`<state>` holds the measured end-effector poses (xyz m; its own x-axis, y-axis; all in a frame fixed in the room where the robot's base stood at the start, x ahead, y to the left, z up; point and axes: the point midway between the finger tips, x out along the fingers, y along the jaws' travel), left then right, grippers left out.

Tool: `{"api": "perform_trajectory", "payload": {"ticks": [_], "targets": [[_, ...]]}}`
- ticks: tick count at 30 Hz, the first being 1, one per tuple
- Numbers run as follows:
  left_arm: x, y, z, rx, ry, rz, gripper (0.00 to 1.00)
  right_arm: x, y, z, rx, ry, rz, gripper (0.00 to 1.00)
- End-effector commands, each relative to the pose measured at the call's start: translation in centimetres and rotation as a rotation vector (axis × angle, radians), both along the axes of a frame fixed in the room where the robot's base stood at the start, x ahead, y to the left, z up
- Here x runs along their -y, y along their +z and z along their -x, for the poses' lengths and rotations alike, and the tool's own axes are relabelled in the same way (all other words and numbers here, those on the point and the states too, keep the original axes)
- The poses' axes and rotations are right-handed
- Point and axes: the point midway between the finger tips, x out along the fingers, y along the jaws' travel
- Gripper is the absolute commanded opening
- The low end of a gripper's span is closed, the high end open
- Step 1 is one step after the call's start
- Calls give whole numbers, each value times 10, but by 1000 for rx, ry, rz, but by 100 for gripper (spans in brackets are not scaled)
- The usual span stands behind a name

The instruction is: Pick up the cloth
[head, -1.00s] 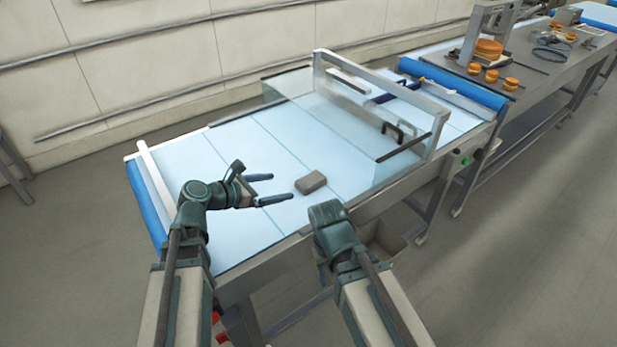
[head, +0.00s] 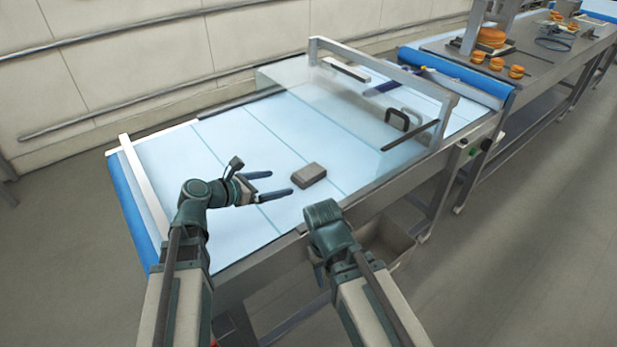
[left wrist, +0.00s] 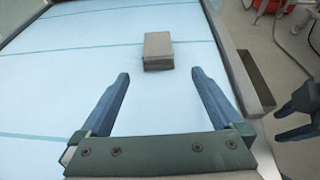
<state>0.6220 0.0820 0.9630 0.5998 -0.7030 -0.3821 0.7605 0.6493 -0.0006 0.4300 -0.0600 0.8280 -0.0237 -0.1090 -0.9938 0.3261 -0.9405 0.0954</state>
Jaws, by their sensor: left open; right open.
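The cloth (head: 308,174) looks like a small grey-brown folded block lying flat on the pale blue belt (head: 225,150). In the left wrist view the cloth (left wrist: 158,51) is ahead of the fingertips, roughly centred between them. My left gripper (head: 281,182) is open and empty, low over the belt, just left of the cloth, with its fingers pointing toward it and apart from it. My right gripper (left wrist: 285,122) shows open at the right edge of the left wrist view, beyond the belt's side. In the head view its fingers are mostly hidden behind its wrist.
A clear guard with a grey frame (head: 385,75) spans the belt beyond the cloth. A grey bin (head: 385,245) sits below the belt's near side. A steel table (head: 450,45) with orange-brown rounds (head: 478,57) stands at the back right. The belt around the cloth is clear.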

Motion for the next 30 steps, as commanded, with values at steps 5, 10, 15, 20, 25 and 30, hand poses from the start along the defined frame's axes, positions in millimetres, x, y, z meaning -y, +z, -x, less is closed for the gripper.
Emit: {"api": "perform_trajectory", "payload": {"ticks": [5,10,15,20,25,30], "targets": [[26,-18,-24,0,-4,-1,100,0,-18,0,0,0,0,50],[43,-25,-38,1,-3,-1,100,0,-25,0,0,0,0,50],[49,-27,-43,1,1,-1,100,0,-27,0,0,0,0,50],[50,-27,-43,1,1,-1,100,0,-27,0,0,0,0,50],[59,-29,-53,0,-3,-1,100,0,-29,0,0,0,0,50],[76,-36,-71,0,-3,-1,100,0,-36,0,0,0,0,50]]}}
